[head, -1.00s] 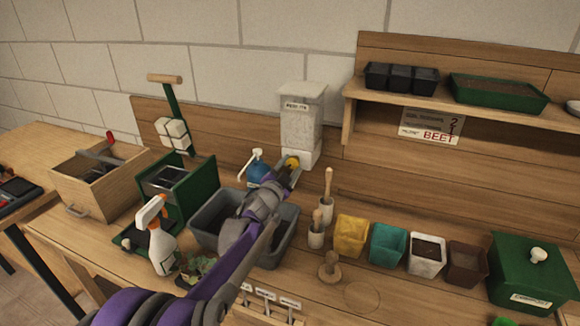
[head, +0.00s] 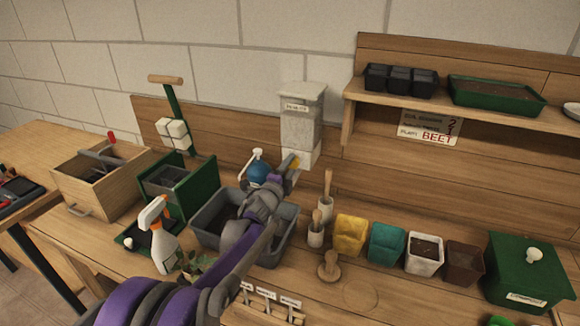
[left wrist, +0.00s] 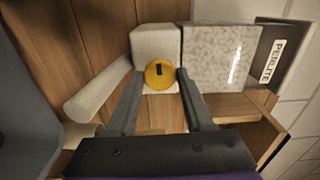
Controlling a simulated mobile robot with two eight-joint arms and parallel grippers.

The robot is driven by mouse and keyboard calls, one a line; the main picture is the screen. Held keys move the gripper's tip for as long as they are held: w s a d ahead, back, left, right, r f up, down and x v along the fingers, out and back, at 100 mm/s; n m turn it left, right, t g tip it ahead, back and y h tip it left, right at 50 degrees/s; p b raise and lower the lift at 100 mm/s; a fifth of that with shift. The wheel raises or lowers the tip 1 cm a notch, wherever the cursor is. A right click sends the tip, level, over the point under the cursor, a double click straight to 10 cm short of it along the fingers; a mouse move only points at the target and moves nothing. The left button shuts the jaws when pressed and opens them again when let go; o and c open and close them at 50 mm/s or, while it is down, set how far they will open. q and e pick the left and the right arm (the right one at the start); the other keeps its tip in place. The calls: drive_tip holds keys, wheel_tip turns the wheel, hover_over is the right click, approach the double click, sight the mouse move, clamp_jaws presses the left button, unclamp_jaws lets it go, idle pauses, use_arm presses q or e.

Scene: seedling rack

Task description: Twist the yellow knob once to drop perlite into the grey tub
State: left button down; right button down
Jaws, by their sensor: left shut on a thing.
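The yellow knob (head: 294,160) is on the white base of the perlite dispenser (head: 301,128), mostly hidden by my left gripper (head: 284,168) in the head view. In the left wrist view the round knob (left wrist: 159,73) with a dark slot sits between the two fingertips of my left gripper (left wrist: 160,86), which is shut on it. The dispenser (left wrist: 221,56) lies sideways in that view, with its PERLITE label to the right. The grey tub (head: 287,243) stands under my left forearm, which covers much of its inside. My right gripper is not in view.
A blue pump bottle (head: 259,172) stands close left of my gripper. A spray bottle (head: 161,245) is left of the tub. Wooden tools (head: 327,200) and several pots (head: 351,236) stand to the right. A shelf (head: 350,97) is at the upper right.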

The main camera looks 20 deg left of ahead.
use_arm(q)
drive_tip(key=shift+m, duration=0.3)
drive_tip(key=shift+c, duration=1.4)
unclamp_jaws()
drive_tip(key=s, duration=1.1)
drive_tip(key=shift+d+b, duration=0.3)
drive_tip(key=shift+b, duration=0.15)
drive_tip(key=shift+f, duration=0.1)
